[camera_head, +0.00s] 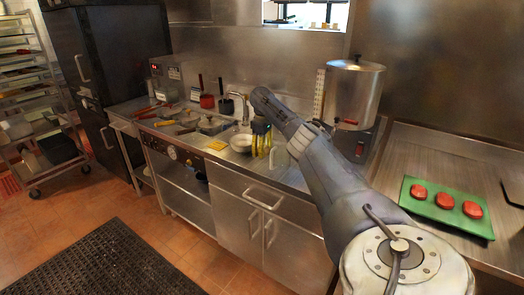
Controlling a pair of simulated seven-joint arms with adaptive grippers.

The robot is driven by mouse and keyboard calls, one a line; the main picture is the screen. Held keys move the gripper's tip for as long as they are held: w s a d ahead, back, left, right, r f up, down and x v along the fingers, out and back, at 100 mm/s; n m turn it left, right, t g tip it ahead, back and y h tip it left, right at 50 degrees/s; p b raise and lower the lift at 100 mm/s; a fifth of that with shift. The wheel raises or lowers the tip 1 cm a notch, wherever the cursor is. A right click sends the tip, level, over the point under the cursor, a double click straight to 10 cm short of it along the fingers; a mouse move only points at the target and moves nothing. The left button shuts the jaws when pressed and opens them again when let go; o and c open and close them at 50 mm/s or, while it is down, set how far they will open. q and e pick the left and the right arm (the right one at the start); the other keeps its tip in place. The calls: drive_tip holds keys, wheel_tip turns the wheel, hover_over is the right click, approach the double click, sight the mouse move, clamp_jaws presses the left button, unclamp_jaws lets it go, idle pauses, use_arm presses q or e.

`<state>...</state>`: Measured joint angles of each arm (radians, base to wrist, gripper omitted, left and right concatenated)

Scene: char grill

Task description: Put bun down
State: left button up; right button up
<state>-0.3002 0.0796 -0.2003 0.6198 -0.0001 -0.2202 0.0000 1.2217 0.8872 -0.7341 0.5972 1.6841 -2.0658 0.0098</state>
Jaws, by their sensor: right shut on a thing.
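My right arm comes in from the lower right and reaches over the counter. My right gripper (262,144) is at its far end, pointing down with yellow fingers, close to the counter top beside a white bowl (241,143). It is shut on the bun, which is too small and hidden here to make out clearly. I cannot tell whether the bun touches the counter. My left gripper is not in view.
A yellow square (217,145) lies left of the bowl. Pans and utensils (211,125) crowd the counter further left. A large metal urn (354,92) stands behind my arm. At the right, a green tray (445,214) holds three red patties.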

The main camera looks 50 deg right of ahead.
sight(262, 164)
drive_tip(key=shift+f, duration=2.75)
drive_tip(key=shift+f, duration=0.15)
drive_tip(key=o, duration=1.2)
